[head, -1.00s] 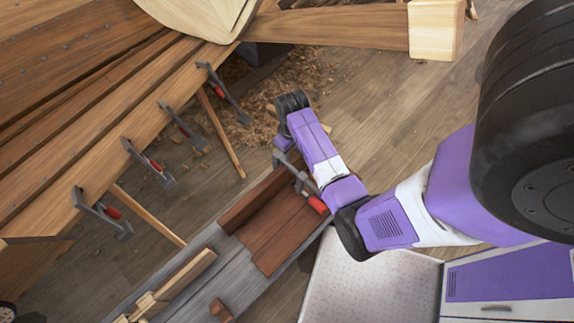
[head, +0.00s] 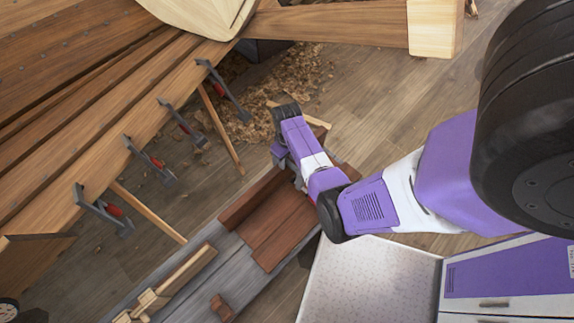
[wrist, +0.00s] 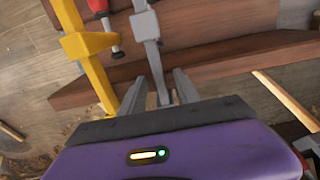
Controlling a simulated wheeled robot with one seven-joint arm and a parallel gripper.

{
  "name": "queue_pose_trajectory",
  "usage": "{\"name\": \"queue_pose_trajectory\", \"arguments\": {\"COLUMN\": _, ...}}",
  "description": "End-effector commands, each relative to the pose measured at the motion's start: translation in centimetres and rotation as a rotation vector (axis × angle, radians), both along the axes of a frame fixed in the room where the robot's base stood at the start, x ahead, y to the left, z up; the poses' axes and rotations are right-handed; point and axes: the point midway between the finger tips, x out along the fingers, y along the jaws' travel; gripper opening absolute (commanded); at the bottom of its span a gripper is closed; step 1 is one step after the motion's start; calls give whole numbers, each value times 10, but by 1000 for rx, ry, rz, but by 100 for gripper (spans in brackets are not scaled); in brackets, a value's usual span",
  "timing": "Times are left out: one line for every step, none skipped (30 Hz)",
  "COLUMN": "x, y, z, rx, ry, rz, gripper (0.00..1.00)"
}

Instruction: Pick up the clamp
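In the wrist view a grey metal clamp (wrist: 146,28) lies on a brown board, its bar running down between my two fingers. A red handle (wrist: 97,5) with a grey screw shows beside it and seems to be part of it. My gripper (wrist: 158,88) is open, with one finger on each side of the bar. Gaps seem to remain, though contact is hard to judge. In the head view my arm hides the clamp and most of my gripper (head: 284,154).
A yellow clamp-like tool (wrist: 84,45) lies close left of the grey clamp. Brown boards (head: 272,232) rest on a grey bench (head: 185,283). Several other clamps (head: 104,208) grip the hull plank (head: 120,130) at left. A white-topped cabinet (head: 365,280) stands at lower right.

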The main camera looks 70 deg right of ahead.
Motion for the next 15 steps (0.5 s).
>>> {"name": "queue_pose_trajectory", "arguments": {"x": 0, "y": 0, "z": 0, "rx": 0, "ry": 0, "rz": 0, "gripper": 38}}
{"name": "queue_pose_trajectory", "arguments": {"x": 0, "y": 0, "z": 0, "rx": 0, "ry": -1, "rz": 0, "gripper": 38}}
{"name": "queue_pose_trajectory", "arguments": {"x": 0, "y": 0, "z": 0, "rx": 0, "ry": -1, "rz": 0, "gripper": 38}}
{"name": "queue_pose_trajectory", "arguments": {"x": 0, "y": 0, "z": 0, "rx": 0, "ry": -1, "rz": 0, "gripper": 38}}
{"name": "queue_pose_trajectory", "arguments": {"x": 0, "y": 0, "z": 0, "rx": 0, "ry": -1, "rz": 0, "gripper": 32}}
{"name": "queue_pose_trajectory", "arguments": {"x": 0, "y": 0, "z": 0, "rx": 0, "ry": -1, "rz": 0, "gripper": 24}}
{"name": "queue_pose_trajectory", "arguments": {"x": 0, "y": 0, "z": 0, "rx": 0, "ry": -1, "rz": 0, "gripper": 19}}
{"name": "queue_pose_trajectory", "arguments": {"x": 0, "y": 0, "z": 0, "rx": 0, "ry": -1, "rz": 0, "gripper": 13}}
{"name": "queue_pose_trajectory", "arguments": {"x": 0, "y": 0, "z": 0, "rx": 0, "ry": -1, "rz": 0, "gripper": 5}}
{"name": "queue_pose_trajectory", "arguments": {"x": 0, "y": 0, "z": 0, "rx": 0, "ry": -1, "rz": 0, "gripper": 0}}
{"name": "queue_pose_trajectory", "arguments": {"x": 0, "y": 0, "z": 1, "rx": 0, "ry": -1, "rz": 0, "gripper": 0}}
{"name": "queue_pose_trajectory", "arguments": {"x": 0, "y": 0, "z": 1, "rx": 0, "ry": -1, "rz": 0, "gripper": 0}}
{"name": "queue_pose_trajectory", "arguments": {"x": 0, "y": 0, "z": 1, "rx": 0, "ry": -1, "rz": 0, "gripper": 0}}
{"name": "queue_pose_trajectory", "arguments": {"x": 0, "y": 0, "z": 1, "rx": -1, "ry": 0, "rz": 0, "gripper": 0}}
{"name": "queue_pose_trajectory", "arguments": {"x": 0, "y": 0, "z": 1, "rx": -1, "ry": 0, "rz": 0, "gripper": 0}}
